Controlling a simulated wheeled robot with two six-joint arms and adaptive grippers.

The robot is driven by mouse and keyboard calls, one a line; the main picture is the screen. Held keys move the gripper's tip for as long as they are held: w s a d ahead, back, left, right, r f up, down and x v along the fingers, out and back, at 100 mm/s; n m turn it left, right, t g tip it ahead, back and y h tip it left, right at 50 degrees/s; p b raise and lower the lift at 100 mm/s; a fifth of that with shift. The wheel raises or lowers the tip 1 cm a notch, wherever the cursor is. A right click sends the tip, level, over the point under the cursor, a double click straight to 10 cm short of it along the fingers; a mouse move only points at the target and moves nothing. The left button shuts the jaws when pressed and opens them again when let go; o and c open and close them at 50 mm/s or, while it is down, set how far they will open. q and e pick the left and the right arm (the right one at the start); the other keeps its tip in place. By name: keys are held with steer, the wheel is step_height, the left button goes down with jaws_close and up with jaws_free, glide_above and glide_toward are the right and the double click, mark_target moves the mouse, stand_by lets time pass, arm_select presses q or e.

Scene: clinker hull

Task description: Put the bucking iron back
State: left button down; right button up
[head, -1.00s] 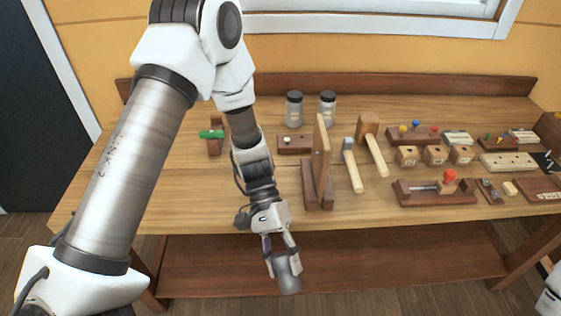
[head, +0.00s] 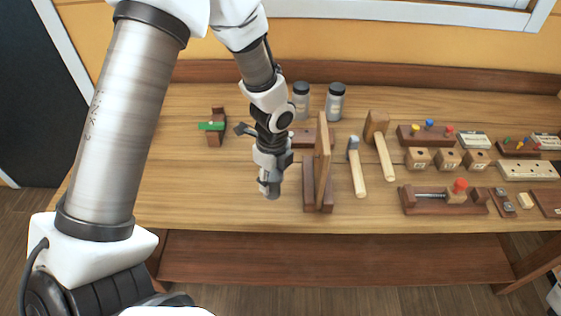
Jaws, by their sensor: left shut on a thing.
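My left gripper (head: 270,179) is over the front part of the workbench, just left of the upright wooden board on its dark base (head: 322,170). It is shut on the bucking iron (head: 272,191), a grey metal piece that points down and shows only at its lower end below the fingers. The fingers hide the rest of it. I cannot tell whether the iron touches the bench top. My right gripper is not in view.
A dark wooden holder with a green piece (head: 212,126) stands at the left. Two lidded jars (head: 335,102) stand at the back. The bench top (head: 180,185) is clear at front left.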

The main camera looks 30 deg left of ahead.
arm_select(q)
steer(key=shift+w+a+m+h+b, duration=0.1)
steer(key=shift+w+m+h+b, duration=0.2)
steer(key=shift+w+m+b, duration=0.55)
steer(key=f+b, duration=0.5)
steer(key=b, duration=0.1)
steer(key=shift+w+f, duration=0.25)
steer(key=shift+f, duration=0.15)
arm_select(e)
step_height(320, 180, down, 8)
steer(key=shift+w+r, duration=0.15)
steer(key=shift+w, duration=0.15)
arm_select(q)
steer(key=shift+f, duration=0.4)
steer(key=c, duration=0.5)
jaws_free()
steer(key=shift+c, duration=0.2)
